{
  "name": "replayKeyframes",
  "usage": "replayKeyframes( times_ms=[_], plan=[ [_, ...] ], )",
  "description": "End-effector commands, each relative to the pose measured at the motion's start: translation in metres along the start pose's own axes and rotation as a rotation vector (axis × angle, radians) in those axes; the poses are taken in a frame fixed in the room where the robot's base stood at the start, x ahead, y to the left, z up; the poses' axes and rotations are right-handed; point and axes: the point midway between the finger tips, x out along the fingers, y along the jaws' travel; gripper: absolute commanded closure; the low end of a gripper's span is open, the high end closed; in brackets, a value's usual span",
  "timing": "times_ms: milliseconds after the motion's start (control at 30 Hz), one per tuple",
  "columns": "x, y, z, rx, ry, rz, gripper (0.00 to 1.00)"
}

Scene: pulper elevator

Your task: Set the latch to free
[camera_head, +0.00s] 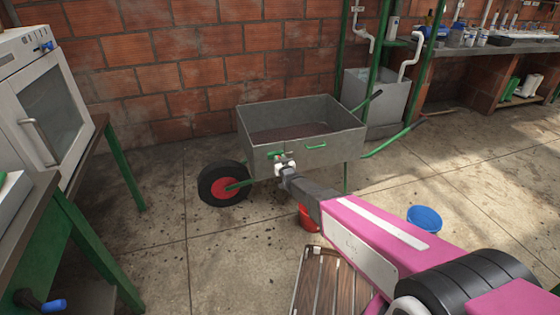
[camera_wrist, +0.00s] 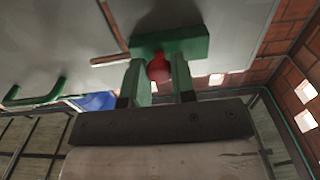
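The latch is a green bar (camera_wrist: 170,45) with a round red knob (camera_wrist: 158,68), on the grey metal side of a wheelbarrow tray (camera_head: 333,129). In the head view the latch (camera_head: 279,154) sits on the near side, left of a green handle (camera_head: 316,146). My gripper (camera_head: 285,166) is right at the latch.
The wheelbarrow's wheel (camera_head: 222,184) is at its left. A red bucket (camera_head: 309,219) and a blue bucket (camera_head: 424,219) stand on the floor, with a wooden slatted piece (camera_head: 325,283) nearby. A white oven-like cabinet (camera_head: 50,105) is at left. The floor left of centre is clear.

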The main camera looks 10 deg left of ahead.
Motion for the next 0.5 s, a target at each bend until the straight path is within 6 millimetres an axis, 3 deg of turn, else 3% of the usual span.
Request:
replayKeyframes(
  times_ms=[300,500],
  plan=[
    [0.0,-0.036,0.0,0.001,0.001,-0.003,1.0],
    [0.0,-0.05,0.0,0.0,0.0,-0.001,1.0]
  ],
)
